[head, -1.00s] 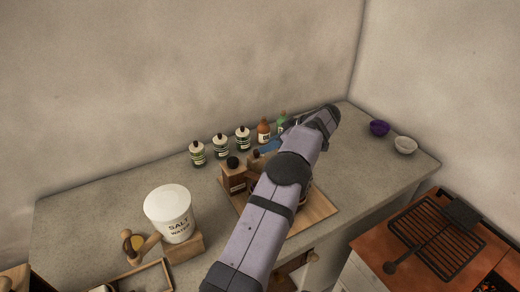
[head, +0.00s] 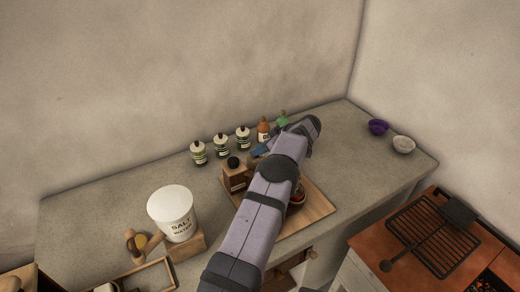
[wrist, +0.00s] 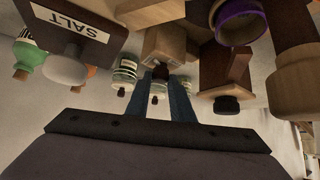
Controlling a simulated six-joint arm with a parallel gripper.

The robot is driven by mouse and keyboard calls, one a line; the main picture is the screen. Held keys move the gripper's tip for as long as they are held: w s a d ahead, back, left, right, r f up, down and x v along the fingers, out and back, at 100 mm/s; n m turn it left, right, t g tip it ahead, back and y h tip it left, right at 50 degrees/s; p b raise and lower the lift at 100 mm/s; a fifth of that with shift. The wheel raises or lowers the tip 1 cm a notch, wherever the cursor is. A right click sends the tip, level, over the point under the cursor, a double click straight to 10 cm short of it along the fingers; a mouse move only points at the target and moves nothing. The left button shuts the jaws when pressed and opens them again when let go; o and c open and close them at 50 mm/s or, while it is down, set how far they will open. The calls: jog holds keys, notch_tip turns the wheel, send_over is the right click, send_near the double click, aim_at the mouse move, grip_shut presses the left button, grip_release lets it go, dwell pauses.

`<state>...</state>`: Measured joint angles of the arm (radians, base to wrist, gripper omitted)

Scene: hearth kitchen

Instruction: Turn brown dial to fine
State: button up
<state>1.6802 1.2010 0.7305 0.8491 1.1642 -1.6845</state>
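My gripper (wrist: 161,84) has two blue fingers, with a gap between them through which a bottle shows. In the wrist view a dark brown knob (wrist: 160,72) on a light wooden block (wrist: 165,46) lies at the fingertips; it may be the brown dial. I cannot tell whether the fingers touch it. No "fine" marking is legible. In the head view the blue fingers (head: 259,150) are just right of a brown wooden box (head: 236,180) with a black knob (head: 233,162). My arm hides much of the board behind it.
A SALT box (wrist: 85,28) and a brown wooden piece with a black knob (wrist: 227,104) flank the fingers. Several bottles (head: 221,146) line the wall. A white salt water tub (head: 171,212) stands left.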

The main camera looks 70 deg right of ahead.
grip_shut()
